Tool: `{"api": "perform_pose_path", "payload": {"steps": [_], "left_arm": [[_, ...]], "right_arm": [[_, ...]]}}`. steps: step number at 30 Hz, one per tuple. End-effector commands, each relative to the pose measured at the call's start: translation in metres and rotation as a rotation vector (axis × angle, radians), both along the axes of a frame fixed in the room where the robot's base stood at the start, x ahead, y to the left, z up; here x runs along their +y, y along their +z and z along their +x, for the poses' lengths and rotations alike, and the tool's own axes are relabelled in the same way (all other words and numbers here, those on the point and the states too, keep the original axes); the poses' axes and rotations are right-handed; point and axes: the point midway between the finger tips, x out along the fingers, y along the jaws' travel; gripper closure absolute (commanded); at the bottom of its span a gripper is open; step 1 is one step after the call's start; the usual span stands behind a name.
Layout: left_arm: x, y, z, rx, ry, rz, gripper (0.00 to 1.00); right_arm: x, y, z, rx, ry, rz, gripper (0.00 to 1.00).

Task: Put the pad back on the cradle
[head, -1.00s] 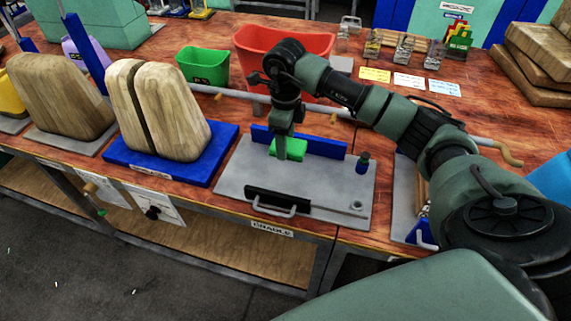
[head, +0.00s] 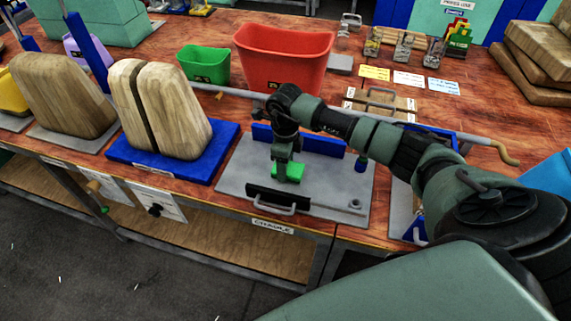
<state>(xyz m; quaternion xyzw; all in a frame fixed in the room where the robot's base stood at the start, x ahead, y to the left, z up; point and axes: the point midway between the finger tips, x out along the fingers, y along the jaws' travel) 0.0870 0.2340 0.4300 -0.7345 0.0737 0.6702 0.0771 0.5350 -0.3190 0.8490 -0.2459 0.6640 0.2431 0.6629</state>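The cradle is a grey plate (head: 235,180) with a blue wall at its back and a black front bar with a handle; its label reads CRADLE. A small green block, seemingly the pad (head: 290,173), is over the plate between the wall and the bar. My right gripper (head: 283,172) points down at the green block and seems shut on it; the arm partly hides the fingertips. I cannot tell whether the block touches the plate. My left gripper is not in view.
A blue base with two wooden blocks (head: 178,115) is close on the left. A red bin (head: 285,62) and green bin (head: 203,63) stand behind. A long grey bar (head: 235,94) crosses behind the cradle.

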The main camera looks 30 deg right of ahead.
Motion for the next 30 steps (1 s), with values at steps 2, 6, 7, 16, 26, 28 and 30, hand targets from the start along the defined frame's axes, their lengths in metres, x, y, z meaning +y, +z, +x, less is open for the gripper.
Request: {"api": "perform_pose_path", "payload": {"steps": [2, 6, 7, 16, 26, 28, 30], "left_arm": [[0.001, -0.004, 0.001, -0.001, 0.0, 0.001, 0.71], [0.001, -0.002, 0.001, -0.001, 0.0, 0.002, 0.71], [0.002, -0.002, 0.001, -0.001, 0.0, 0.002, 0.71], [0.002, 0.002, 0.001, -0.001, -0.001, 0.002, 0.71], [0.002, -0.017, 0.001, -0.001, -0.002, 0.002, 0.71], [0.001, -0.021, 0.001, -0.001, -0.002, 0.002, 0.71], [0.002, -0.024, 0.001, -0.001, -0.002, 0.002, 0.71]], "right_arm": [[0.0, -0.004, 0.0, 0.0, 0.0, 0.0, 0.91], [0.0, -0.002, 0.0, 0.0, 0.0, 0.0, 0.25], [0.0, -0.002, 0.0, 0.0, 0.0, 0.0, 0.25], [0.0, 0.002, 0.0, 0.0, 0.0, 0.0, 0.25], [0.0, 0.058, 0.002, -0.006, 0.001, -0.001, 0.25], [0.0, 0.073, 0.001, -0.006, 0.001, 0.0, 0.25], [0.0, 0.087, 0.001, -0.005, 0.001, 0.0, 0.25]]}}
